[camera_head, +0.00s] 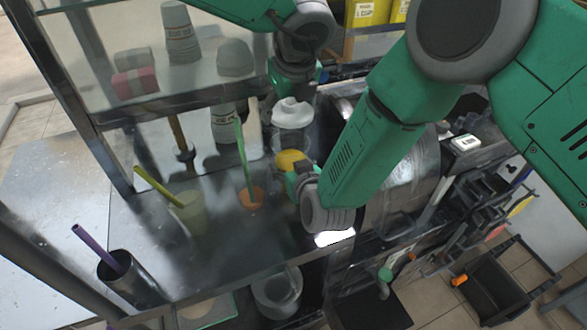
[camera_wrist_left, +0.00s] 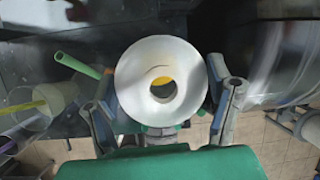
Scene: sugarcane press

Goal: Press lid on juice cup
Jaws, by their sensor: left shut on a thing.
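The white round lid (camera_head: 291,108) sits at the top of the clear juice cup (camera_head: 291,138). In the left wrist view the lid (camera_wrist_left: 160,80) is seen from above, with yellow showing through its centre hole. My left gripper (camera_head: 295,82) is shut on the lid, its fingertips partly hidden. My right gripper (camera_head: 298,178) is low beside the cup, near a yellow patch. Its fingers are mostly hidden by its own wrist, so its grip is unclear. Whether the lid is fully seated cannot be told.
A green straw (camera_head: 243,158) stands in an orange cup (camera_head: 251,200) to the left. Further left are a pale cup (camera_head: 189,214) with a yellow straw and a dark holder (camera_head: 135,282) with a purple straw. The metal press drum (camera_head: 400,195) is close on the right.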

